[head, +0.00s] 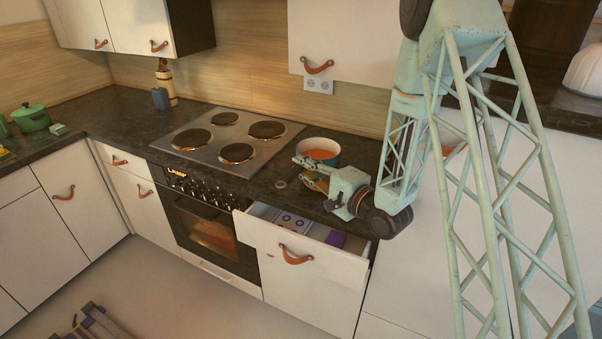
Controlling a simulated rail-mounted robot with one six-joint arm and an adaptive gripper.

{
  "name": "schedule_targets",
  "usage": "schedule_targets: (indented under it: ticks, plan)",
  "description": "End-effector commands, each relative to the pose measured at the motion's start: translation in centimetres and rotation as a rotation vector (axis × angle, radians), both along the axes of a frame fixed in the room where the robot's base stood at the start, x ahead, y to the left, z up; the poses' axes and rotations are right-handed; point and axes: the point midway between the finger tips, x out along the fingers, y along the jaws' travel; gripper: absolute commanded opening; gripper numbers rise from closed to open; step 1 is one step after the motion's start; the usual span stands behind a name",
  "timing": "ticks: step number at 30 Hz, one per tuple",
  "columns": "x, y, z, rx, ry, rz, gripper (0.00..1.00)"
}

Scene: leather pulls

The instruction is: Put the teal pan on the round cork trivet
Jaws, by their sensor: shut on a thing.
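The teal pan (334,159), orange inside, is at the counter's back, just right of the hob, and looks upright. My gripper (307,169) reaches in from the right in front of it, shut at the pan's near side. The exact grip is too small to see, and so is whether the pan touches the counter. A tan round edge, perhaps the cork trivet (315,184), shows just below my gripper's fingers. My gripper hides much of it.
A drawer (300,253) stands open below, with a purple item (336,239) inside. The hob (228,137) is empty. A small round object (281,184) lies on the dark counter (262,186). A green pot (32,118) stands far left. A socket (318,86) is on the wall behind.

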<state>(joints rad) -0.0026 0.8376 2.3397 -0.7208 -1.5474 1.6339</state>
Motion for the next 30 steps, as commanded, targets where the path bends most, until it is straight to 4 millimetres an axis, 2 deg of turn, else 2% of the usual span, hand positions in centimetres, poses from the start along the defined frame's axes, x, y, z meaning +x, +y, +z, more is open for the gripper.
schedule_targets:
  ticks: [11,21,30]
  plan:
    - [0.9,-0.2,0.1,0.0,-0.004,0.0,0.0]
    - [0.8,-0.2,-3.2,-0.001,-0.002,0.0,0.0]
    - [0.8,-0.2,-3.4,0.0,-0.004,0.0,0.0]
